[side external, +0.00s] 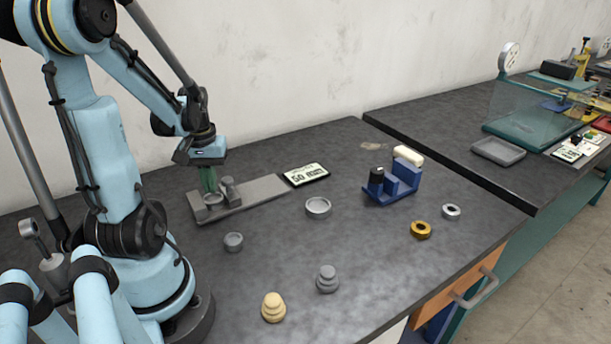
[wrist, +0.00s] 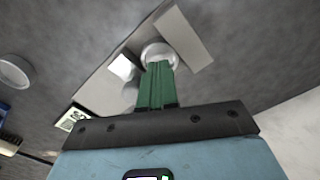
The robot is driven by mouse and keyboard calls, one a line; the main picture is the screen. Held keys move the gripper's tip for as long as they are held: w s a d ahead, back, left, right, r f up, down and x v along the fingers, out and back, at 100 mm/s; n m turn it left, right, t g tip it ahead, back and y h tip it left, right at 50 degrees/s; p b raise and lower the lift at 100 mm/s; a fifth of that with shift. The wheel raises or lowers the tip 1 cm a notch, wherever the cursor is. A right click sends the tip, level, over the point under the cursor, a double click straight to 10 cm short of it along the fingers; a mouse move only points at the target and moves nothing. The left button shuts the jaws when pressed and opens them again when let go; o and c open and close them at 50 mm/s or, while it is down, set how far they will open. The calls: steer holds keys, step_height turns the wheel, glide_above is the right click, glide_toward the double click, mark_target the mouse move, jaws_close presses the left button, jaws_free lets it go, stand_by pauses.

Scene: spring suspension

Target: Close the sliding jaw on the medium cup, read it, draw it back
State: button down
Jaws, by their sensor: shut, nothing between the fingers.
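The grey measuring slide (side external: 262,191) lies on the bench below my gripper. Its fixed jaw (side external: 197,207) is at the left end; in the wrist view it is a pale block (wrist: 186,38). A round grey cup (side external: 214,199), seemingly the medium one, sits beside the fixed jaw, also in the wrist view (wrist: 152,50). The sliding jaw (side external: 228,191) with its rounded knob stands right of the cup; any gap is unclear. My gripper (side external: 208,190) has its green fingers together, pointing down over the cup; the fingers (wrist: 160,66) partly hide it. Contact is unclear.
A larger cup (side external: 318,208) and a smaller cup (side external: 233,241) stand in front.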

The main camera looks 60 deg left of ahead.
mark_target(226, 178)
steer(key=shift+r, duration=2.5)
